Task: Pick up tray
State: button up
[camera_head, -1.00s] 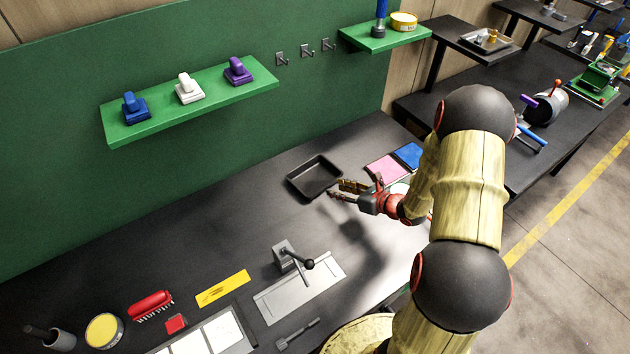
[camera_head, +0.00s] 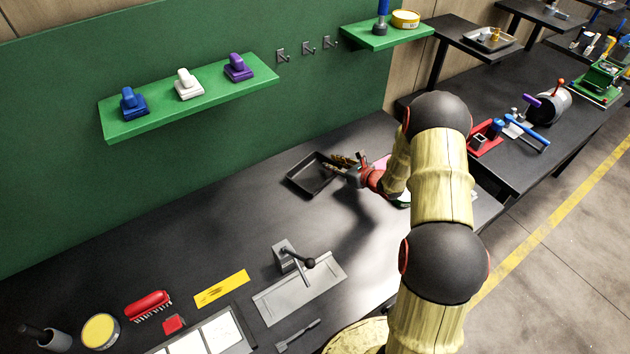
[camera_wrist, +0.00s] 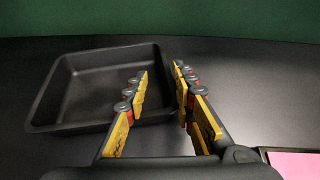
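The black tray (camera_head: 297,184) is a shallow rectangular pan with raised, sloping walls. It lies flat on the dark worktop near the green back panel. In the wrist view the tray (camera_wrist: 62,118) fills the left half. My gripper (camera_head: 337,166) is at the tray's right side. In the wrist view my gripper (camera_wrist: 160,80) is open, with a gap between its yellow-padded fingers. The left finger appears over the inside of the tray and the right finger outside its right wall. I cannot tell whether either finger touches the wall.
A pink item (camera_wrist: 295,165) lies right of the gripper, mostly hidden by my arm in the head view. A grey lever fixture (camera_head: 285,257) stands nearer on the worktop. A green shelf (camera_head: 190,100) is on the panel. The worktop left of the tray is clear.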

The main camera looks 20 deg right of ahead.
jog(key=shift+w+a+f, duration=0.15)
jog(key=shift+w+f, duration=0.1)
jog(key=shift+w, duration=0.25)
jog(key=shift+c, duration=0.9)
grip_shut()
jog(key=shift+r, duration=0.1)
